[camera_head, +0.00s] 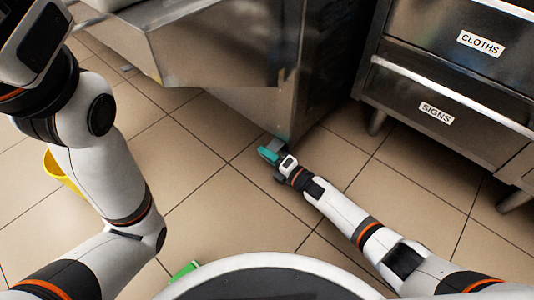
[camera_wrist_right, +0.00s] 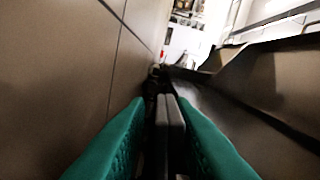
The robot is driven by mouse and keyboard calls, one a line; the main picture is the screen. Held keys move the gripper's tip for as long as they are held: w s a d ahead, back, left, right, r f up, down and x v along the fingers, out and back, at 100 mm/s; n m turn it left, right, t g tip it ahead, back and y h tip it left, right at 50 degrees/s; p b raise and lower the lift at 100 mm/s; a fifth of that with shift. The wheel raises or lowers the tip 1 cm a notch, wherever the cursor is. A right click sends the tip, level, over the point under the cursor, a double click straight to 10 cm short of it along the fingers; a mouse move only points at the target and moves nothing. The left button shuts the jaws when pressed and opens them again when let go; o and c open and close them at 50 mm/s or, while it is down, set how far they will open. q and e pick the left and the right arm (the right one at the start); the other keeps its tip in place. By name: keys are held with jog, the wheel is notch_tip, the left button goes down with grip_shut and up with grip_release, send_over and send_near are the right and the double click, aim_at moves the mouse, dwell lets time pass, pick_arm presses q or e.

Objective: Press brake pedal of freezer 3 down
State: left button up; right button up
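My right gripper (camera_head: 268,155) is low over the floor by the bottom corner of a steel freezer cabinet (camera_head: 240,105). In the wrist view, the teal fingers (camera_wrist_right: 167,105) flank two grey pads that meet along a seam; the gripper looks shut with nothing clearly between. A small grey part (camera_head: 274,144) shows beside the fingertips at the cabinet's foot; it may be the brake pedal. I cannot tell whether the fingers touch it or whether it is down. No freezer number is readable. My left arm is at the left; its fingers are out of view.
A steel drawer unit (camera_head: 450,85) labelled CLOTHS and SIGNS stands on legs at the right. A yellow object (camera_head: 60,172) is partly hidden behind my left arm. A green object (camera_head: 184,270) lies near my base. Tiled floor (camera_head: 200,170) between is clear.

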jog(key=shift+o, duration=0.2)
jog(key=shift+d, duration=0.1)
jog(key=shift+s+d+r+p, duration=0.15)
jog(key=shift+s+d+p, duration=0.1)
jog(key=shift+p, duration=0.15)
jog(key=p+v, duration=0.6)
jog(key=v, duration=0.4)
jog(key=shift+s+d, duration=0.1)
jog(key=shift+s, duration=0.1)
jog(key=shift+s+d, duration=0.25)
